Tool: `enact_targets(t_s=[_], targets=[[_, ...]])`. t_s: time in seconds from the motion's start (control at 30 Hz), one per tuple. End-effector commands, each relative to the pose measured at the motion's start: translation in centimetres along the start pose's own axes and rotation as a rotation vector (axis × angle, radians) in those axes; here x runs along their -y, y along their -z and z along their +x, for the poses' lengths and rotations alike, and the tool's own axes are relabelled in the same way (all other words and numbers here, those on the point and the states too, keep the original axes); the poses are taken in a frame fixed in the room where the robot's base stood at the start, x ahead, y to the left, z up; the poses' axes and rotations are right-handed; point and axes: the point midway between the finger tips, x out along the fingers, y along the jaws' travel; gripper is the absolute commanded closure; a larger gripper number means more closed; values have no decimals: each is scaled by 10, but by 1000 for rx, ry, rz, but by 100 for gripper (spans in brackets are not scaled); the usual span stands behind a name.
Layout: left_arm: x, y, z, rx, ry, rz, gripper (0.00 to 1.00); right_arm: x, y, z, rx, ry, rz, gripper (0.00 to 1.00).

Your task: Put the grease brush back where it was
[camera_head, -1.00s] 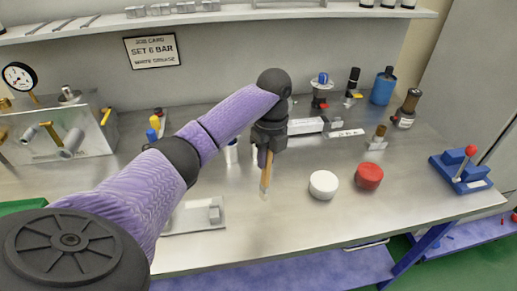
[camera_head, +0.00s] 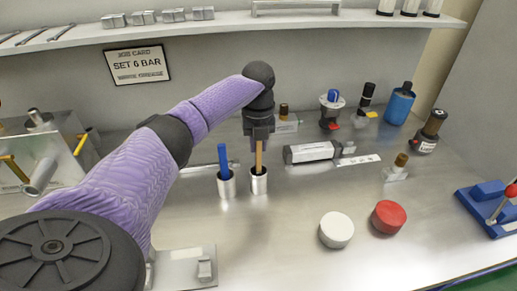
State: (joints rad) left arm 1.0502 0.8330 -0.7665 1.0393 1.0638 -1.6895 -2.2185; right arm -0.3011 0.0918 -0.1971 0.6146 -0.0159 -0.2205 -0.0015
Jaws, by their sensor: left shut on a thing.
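The grease brush (camera_head: 259,158) has a light wooden handle and stands upright below my left gripper (camera_head: 259,136). My left gripper is shut on the top of its handle. The brush's lower end is hidden inside a small metal cup (camera_head: 259,183). I cannot tell whether it touches the bottom. A second metal cup (camera_head: 226,186), just to the left, holds a blue-handled brush (camera_head: 223,158). My right gripper is not in view.
A white lid (camera_head: 336,229) and a red lid (camera_head: 388,217) lie at the front right. A metal tray (camera_head: 178,270) is at the front left. A blue lever unit (camera_head: 487,206) stands far right. The bench front centre is clear.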

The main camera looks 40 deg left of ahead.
Motion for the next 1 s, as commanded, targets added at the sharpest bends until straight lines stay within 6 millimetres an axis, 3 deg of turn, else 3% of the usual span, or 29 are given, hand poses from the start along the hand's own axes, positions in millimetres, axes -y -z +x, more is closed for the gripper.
enact_targets(t_s=[0.1,0.4,0.43,0.6,0.87,1.0], targets=[[0,0,24,-2,-2,0,100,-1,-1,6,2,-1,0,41],[0,0,25,0,0,0,100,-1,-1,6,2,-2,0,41],[0,0,26,0,0,0,78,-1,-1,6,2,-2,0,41],[0,0,25,0,0,0,45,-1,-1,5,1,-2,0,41],[0,0,24,1,0,0,45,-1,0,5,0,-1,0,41],[1,0,1,3,3,1,45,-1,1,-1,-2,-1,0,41]])
